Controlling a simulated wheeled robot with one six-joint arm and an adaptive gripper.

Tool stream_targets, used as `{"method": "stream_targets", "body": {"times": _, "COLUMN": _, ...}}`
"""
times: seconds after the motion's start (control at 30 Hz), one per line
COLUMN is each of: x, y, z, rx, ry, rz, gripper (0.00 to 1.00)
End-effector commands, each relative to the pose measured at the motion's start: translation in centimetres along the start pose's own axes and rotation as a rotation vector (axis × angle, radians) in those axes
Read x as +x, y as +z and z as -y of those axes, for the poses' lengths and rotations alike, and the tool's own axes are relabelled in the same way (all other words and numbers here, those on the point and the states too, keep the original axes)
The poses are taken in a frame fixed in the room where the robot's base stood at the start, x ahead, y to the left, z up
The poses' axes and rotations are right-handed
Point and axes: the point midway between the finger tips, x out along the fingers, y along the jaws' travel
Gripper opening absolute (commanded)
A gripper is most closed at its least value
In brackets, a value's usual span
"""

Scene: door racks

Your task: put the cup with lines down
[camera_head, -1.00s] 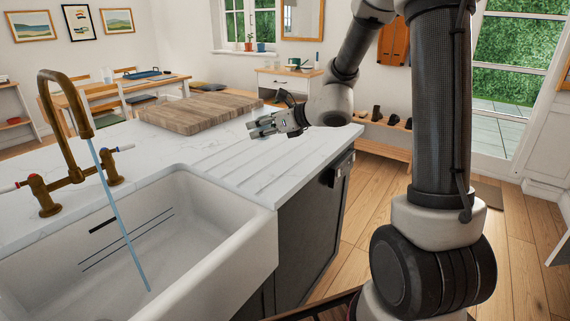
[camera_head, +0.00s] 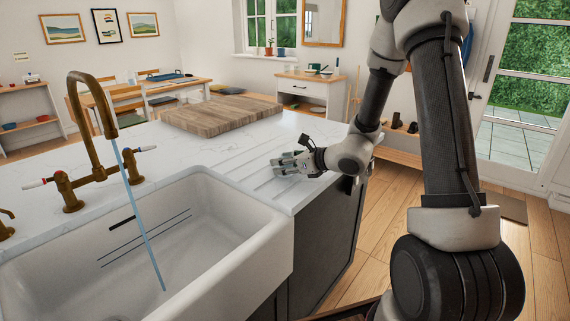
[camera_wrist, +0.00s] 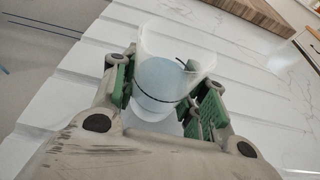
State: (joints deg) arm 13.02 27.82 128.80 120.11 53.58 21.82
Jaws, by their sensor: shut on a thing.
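My gripper (camera_wrist: 168,100) is shut on a pale, translucent cup (camera_wrist: 160,75) with dark lines on it, held between the green finger pads in the wrist view. The cup's open rim faces the camera. In the head view my gripper (camera_head: 288,164) is over the grooved drainer part of the white worktop (camera_head: 230,150), right of the sink; the cup is too small to make out clearly there. I cannot tell whether the cup's base touches the worktop.
The white sink (camera_head: 262,245) is at the front left, with water running from a brass tap (camera_head: 90,130). A wooden board (camera_head: 222,112) lies farther back on the worktop. The grooved surface around my gripper looks clear.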

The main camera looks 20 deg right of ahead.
Motion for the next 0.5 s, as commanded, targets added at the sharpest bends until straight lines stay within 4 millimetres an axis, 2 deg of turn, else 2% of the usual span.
{"method": "stream_targets", "body": {"times": 0.23, "x": 0.09, "y": -0.2, "z": 0.0, "rx": 0.0, "ry": 0.001, "rz": 0.0, "gripper": 0.15}}
{"method": "stream_targets", "body": {"times": 0.27, "x": 0.11, "y": -0.25, "z": -0.01, "rx": 0.0, "ry": 0.001, "rz": 0.0, "gripper": 0.45}}
{"method": "stream_targets", "body": {"times": 0.3, "x": 0.1, "y": -0.21, "z": -0.01, "rx": -0.001, "ry": 0.001, "rz": 0.0, "gripper": 0.52}}
{"method": "stream_targets", "body": {"times": 0.37, "x": 0.09, "y": -0.2, "z": -0.01, "rx": -0.001, "ry": 0.001, "rz": 0.0, "gripper": 0.63}}
{"method": "stream_targets", "body": {"times": 0.5, "x": 0.09, "y": -0.19, "z": -0.01, "rx": 0.0, "ry": 0.001, "rz": 0.0, "gripper": 0.65}}
